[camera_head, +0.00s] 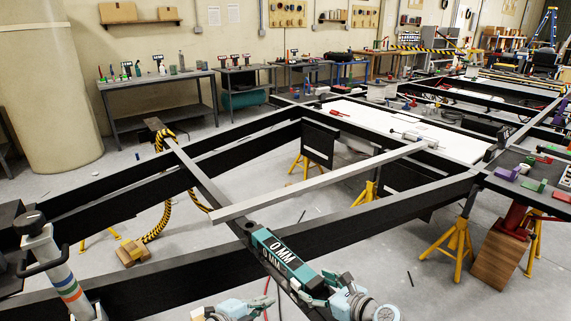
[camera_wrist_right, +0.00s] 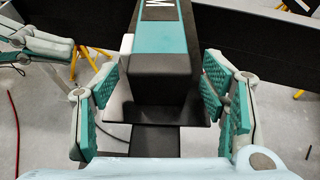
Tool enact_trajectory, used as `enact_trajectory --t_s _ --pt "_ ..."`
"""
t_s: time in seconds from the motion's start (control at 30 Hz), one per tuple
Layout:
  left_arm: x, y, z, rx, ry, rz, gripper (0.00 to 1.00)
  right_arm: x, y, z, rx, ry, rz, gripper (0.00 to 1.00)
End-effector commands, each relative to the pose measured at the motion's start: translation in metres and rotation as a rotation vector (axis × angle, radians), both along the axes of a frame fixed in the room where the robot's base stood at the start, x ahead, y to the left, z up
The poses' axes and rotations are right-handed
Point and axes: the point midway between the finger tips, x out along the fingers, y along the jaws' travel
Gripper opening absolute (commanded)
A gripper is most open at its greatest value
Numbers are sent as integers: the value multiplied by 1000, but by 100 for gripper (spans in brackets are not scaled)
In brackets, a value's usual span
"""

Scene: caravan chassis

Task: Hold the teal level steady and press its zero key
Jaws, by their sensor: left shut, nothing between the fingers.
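The teal level (camera_head: 284,254) is a long teal and black block marked "0 MM", lying along a dark chassis beam in the head view. In the right wrist view the level's dark end (camera_wrist_right: 160,85) points toward me, with a small white block (camera_wrist_right: 127,44) at its upper left edge. My right gripper (camera_head: 322,287) is open at the level's near end. Its teal-padded fingers (camera_wrist_right: 160,92) stand on either side of the level; a gap shows on the left, and contact on the right is unclear. My left gripper (camera_head: 222,311) is shut and empty, left of the level; it also shows in the right wrist view (camera_wrist_right: 62,48).
A pale bar (camera_head: 315,183) lies across the dark chassis beams just beyond the level. Yellow stands (camera_head: 458,240) hold up the frame. A black and yellow hose (camera_head: 160,215) hangs at the left. Benches with tools (camera_head: 160,82) line the back wall.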

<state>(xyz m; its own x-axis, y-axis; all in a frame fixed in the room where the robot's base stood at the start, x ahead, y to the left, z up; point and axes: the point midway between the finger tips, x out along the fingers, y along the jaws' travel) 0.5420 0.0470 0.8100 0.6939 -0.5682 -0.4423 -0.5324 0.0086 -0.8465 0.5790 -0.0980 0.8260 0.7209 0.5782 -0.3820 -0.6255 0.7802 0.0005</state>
Motion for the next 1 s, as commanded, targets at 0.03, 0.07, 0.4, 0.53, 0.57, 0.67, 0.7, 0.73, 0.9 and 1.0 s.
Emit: enact_trajectory --t_s 0.03,0.07,0.4,0.53,0.57,0.67,0.7,0.73,0.9,1.0 --pt "0 0 0 0 0 0 0 0 0 0 0 0 0 66" --pt "0 0 0 0 0 0 0 0 0 0 0 0 0 66" --pt "0 0 0 0 0 0 0 -25 -22 13 -4 -2 -1 66" --pt "0 0 0 0 0 0 0 -53 -44 27 -5 -2 0 66" --pt "0 0 0 0 0 0 0 -59 -49 30 -4 -1 -1 66" --pt "0 0 0 0 0 0 0 -75 -62 39 -4 0 0 66" --pt "0 0 0 0 0 0 0 -80 -65 41 -3 0 0 66" --pt "0 0 0 0 0 0 0 -82 -67 43 -2 0 1 66" --pt "0 0 0 0 0 0 0 -87 -71 46 0 0 1 66" --pt "0 0 0 0 0 0 0 -87 -71 46 2 0 1 66"
